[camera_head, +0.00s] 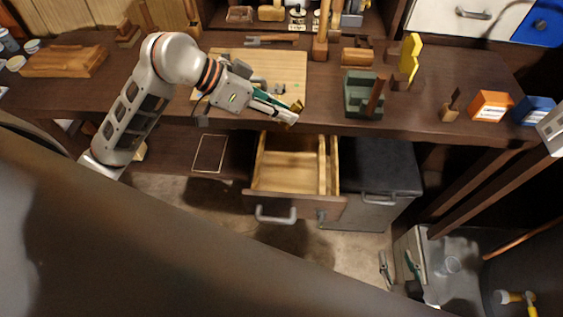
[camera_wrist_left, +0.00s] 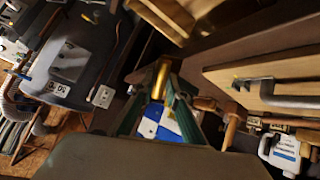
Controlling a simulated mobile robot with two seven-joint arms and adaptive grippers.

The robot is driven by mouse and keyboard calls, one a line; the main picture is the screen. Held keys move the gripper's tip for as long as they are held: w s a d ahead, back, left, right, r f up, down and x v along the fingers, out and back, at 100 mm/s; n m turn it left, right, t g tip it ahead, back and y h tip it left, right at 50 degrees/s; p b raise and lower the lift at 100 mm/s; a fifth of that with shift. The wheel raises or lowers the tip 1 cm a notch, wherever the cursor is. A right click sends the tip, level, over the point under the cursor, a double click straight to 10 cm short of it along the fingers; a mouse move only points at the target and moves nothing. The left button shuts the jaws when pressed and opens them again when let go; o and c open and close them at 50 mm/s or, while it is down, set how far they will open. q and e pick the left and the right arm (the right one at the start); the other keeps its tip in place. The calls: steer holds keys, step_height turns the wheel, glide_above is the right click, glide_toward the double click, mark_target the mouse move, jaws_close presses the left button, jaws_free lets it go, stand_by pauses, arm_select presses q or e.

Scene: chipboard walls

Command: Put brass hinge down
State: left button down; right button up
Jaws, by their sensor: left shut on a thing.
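My left gripper (camera_head: 284,110) is above the front edge of the workbench, beside the cutting board. It is shut on the brass hinge (camera_head: 297,106), a small golden piece at its fingertips. In the left wrist view the brass hinge (camera_wrist_left: 160,80) shows between the green fingers of the left gripper (camera_wrist_left: 161,92). The open drawer (camera_head: 288,185) lies below and in front of the held hinge; its visible floor looks empty. My right gripper (camera_head: 399,264) is low at the right, its green fingers apart, with nothing seen between them.
The wooden board (camera_head: 285,66) lies on the workbench (camera_head: 440,75). A green box (camera_head: 357,96) stands right of the left gripper, with orange (camera_head: 490,106) and blue (camera_head: 533,110) boxes further right. A dark cabinet (camera_head: 375,170) stands beside the drawer.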

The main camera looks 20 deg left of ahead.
arm_select(q)
step_height(320, 180, down, 3)
steer(key=shift+s+r, duration=0.1)
steer(key=shift+s, duration=0.05)
step_height(320, 180, down, 18)
steer(key=shift+r+b, duration=0.1)
steer(key=shift+b, duration=1.05)
arm_select(e)
steer(key=shift+a+f, duration=0.2)
steer(key=shift+f, duration=0.4)
steer(key=shift+a+f, duration=0.15)
steer(key=shift+f, duration=0.4)
arm_select(q)
steer(key=shift+f, duration=0.2)
arm_select(e)
steer(key=shift+w+r, duration=0.1)
arm_select(q)
steer(key=c, duration=2)
jaws_free()
